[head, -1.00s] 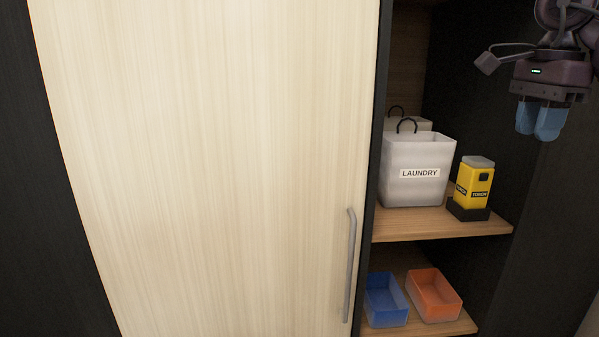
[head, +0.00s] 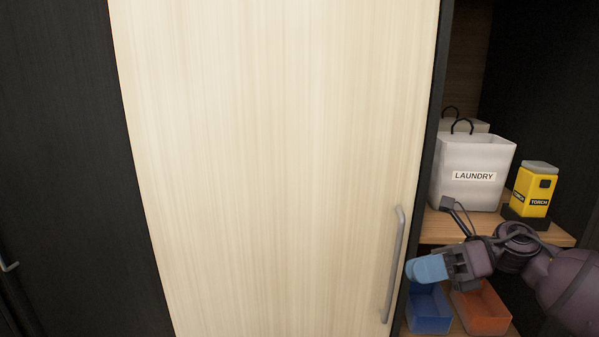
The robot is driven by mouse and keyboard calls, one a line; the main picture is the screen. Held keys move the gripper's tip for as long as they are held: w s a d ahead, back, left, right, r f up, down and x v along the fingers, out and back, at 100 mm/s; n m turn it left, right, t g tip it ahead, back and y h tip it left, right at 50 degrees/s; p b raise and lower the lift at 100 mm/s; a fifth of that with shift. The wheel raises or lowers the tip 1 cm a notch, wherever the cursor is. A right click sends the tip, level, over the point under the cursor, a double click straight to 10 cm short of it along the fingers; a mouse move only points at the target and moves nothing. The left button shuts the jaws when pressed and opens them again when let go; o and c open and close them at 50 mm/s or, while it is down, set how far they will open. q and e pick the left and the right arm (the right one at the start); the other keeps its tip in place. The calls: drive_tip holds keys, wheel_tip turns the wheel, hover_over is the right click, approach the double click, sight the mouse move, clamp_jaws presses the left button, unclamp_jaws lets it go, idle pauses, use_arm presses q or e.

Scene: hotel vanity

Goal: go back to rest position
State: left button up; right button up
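My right gripper (head: 424,268) is at the lower right of the head view, its blue fingertips pointing left. It is in front of the lower shelf's bins and just right of the door handle (head: 394,265). Nothing shows held in it. The fingers are seen side-on and overlap, so their gap cannot be made out. The pale wooden door (head: 270,160) fills the middle of the view. My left gripper is not in view.
The open shelves hold a white laundry bag (head: 472,190) and a yellow torch (head: 533,190) in a black base. A blue bin (head: 430,318) and an orange bin (head: 482,312) are below, partly hidden by my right arm. Dark panel (head: 70,150) on the left.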

drive_tip(key=s+d+f+m+t+h+b, duration=0.1)
drive_tip(key=s+f+m+t+h, duration=0.15)
drive_tip(key=f+m+t, duration=1.05)
drive_tip(key=s+d+f+m+t+h, duration=0.15)
drive_tip(key=f+m+t+h, duration=0.4)
drive_tip(key=m, duration=1.25)
drive_tip(key=s+d+f+m+g+h, duration=0.2)
drive_tip(key=s+f+m+g+h, duration=0.1)
drive_tip(key=s+f+m, duration=0.4)
drive_tip(key=s+d+f+m+g+h, duration=0.2)
drive_tip(key=s+f+m, duration=0.5)
drive_tip(key=f, duration=0.5)
drive_tip(key=s+g+h, duration=0.1)
drive_tip(key=h, duration=0.1)
drive_tip(key=shift+d+f+m+h+b, duration=0.2)
drive_tip(key=shift+d+m+h+b, duration=0.05)
drive_tip(key=shift+m+h+b, duration=0.15)
